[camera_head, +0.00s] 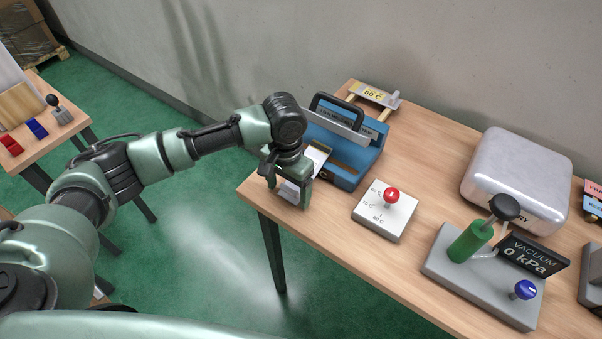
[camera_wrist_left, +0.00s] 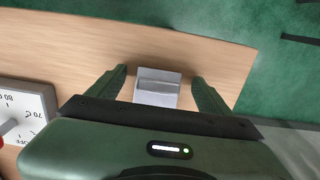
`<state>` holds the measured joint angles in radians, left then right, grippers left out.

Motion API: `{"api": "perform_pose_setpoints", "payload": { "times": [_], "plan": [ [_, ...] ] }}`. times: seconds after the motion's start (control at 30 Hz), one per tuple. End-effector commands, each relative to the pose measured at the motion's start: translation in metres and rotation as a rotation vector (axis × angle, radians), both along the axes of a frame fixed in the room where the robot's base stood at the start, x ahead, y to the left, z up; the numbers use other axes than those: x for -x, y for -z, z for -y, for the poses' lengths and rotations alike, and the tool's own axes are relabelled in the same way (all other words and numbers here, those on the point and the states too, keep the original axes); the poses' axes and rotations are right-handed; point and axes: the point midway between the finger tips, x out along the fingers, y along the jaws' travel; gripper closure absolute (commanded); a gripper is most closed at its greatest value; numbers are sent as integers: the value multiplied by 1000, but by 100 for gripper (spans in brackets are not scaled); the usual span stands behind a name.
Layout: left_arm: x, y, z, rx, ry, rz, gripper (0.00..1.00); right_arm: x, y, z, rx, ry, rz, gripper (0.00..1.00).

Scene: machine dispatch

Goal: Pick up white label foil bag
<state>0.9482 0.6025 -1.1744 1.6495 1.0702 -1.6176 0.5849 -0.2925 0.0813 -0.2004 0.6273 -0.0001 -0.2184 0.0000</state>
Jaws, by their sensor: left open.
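A small silver-grey bag with a pale face (camera_wrist_left: 157,88) stands or lies on the wooden table between the two open fingers of my left gripper (camera_wrist_left: 160,84) in the left wrist view. There is a gap on each side of it, so the fingers seem apart from it. In the head view my left gripper (camera_head: 288,194) is low at the table's left end, and the bag shows only partly as a pale patch (camera_head: 287,190) between the fingers. Its label cannot be read. My right gripper is not in view.
Just behind the gripper stands a blue sealer (camera_head: 345,178) with a black handle; a white, yellow-edged piece (camera_head: 318,154) lies at its left. A dial plate with red knob (camera_head: 385,224), a silver box (camera_head: 515,178) and a vacuum pump unit (camera_head: 480,278) stand to the right.

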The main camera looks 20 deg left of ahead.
Motion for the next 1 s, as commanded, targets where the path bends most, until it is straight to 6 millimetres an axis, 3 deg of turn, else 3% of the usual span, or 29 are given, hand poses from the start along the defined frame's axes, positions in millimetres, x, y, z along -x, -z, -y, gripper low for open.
{"api": "perform_pose_setpoints", "payload": {
  "times": [0.17, 0.4, 0.77, 1.0],
  "plan": [
    [0, 1, 0, 0, 1, 0, 20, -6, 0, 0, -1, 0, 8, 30],
    [0, 0, 1, 1, 1, 0, 84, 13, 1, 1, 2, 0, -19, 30],
    [0, -3, 1, 1, 1, 1, 85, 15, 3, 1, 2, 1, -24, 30],
    [-1, -25, 1, 2, 1, 2, 85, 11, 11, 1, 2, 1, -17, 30]
  ]
}}
